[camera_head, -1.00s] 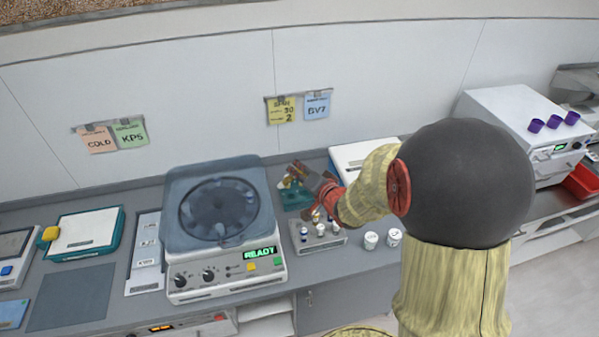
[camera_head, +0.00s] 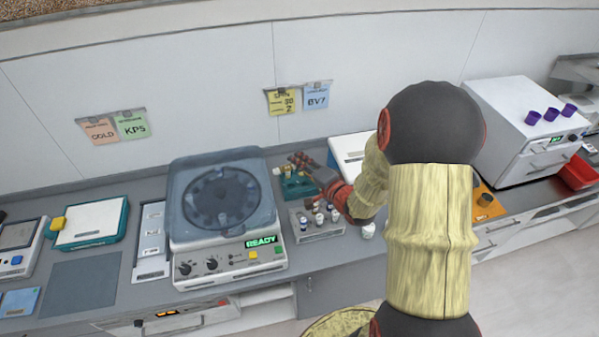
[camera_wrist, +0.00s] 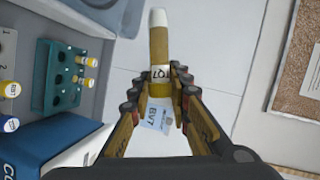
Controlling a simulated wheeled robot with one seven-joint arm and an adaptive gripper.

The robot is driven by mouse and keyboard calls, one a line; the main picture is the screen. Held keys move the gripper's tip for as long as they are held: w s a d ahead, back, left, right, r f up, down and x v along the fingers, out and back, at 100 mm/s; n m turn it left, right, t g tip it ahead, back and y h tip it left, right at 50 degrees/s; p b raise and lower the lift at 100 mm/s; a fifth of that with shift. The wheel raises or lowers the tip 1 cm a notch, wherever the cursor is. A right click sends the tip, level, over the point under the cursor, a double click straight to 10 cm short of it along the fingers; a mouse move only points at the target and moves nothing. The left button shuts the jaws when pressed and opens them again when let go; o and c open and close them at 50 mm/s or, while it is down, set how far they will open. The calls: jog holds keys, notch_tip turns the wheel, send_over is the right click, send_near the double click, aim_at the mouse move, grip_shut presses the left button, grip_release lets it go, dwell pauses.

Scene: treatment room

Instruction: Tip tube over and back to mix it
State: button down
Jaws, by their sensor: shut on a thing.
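The tube (camera_wrist: 159,48) shows in the wrist view with an amber body, a dark-lettered label and a white end toward the top of the picture. My gripper (camera_wrist: 160,86) is shut on its lower part, with a finger on each side. The fingers hide part of that lower end. In the head view my gripper (camera_head: 312,168) is above the back of the counter, by the teal rack (camera_head: 290,192). The tube is too small there to make out clearly. I cannot tell its exact tilt. The teal rack also shows in the wrist view (camera_wrist: 44,88), apart from the tube.
A centrifuge (camera_head: 222,262) reading READY stands left of the gripper. A grey rack of small vials (camera_head: 318,236) and a white cup (camera_head: 368,230) stand in front. The wall with pinned notes (camera_head: 317,95) is behind. A white machine (camera_head: 525,120) stands at the right.

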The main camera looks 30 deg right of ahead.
jog(key=shift+a+r+n+g+h, duration=0.15)
jog(key=shift+n+g+h, duration=0.4)
jog(key=shift+n, duration=0.55)
jog(key=shift+f+n+g+h+b, duration=0.2)
jog(key=shift+n+h+b, duration=0.2)
jog(key=shift+n+b, duration=0.2)
jog(key=shift+f+n+g+h+b, duration=0.15)
jog(key=shift+n+h+b, duration=0.2)
jog(key=shift+n+b, duration=0.25)
jog(key=n+h+b, duration=0.1)
jog(key=b, duration=0.2)
jog(key=shift+n+g+b, duration=0.3)
jog(key=shift+n, duration=0.1)
jog(key=n+h+b, duration=0.1)
jog(key=n+b, duration=0.1)
jog(key=b, duration=0.3)
jog(key=shift+h, duration=0.4)
jog(key=shift+r+n+g+h, duration=0.25)
jog(key=shift+n+g+h, duration=0.05)
jog(key=shift+n, duration=0.2)
jog(key=shift+r+p, duration=0.2)
jog(key=shift+p, duration=0.75)
jog(key=shift+f+n+h+p, duration=0.15)
jog(key=shift+n+h+p, duration=0.15)
jog(key=shift+n+p, duration=0.1)
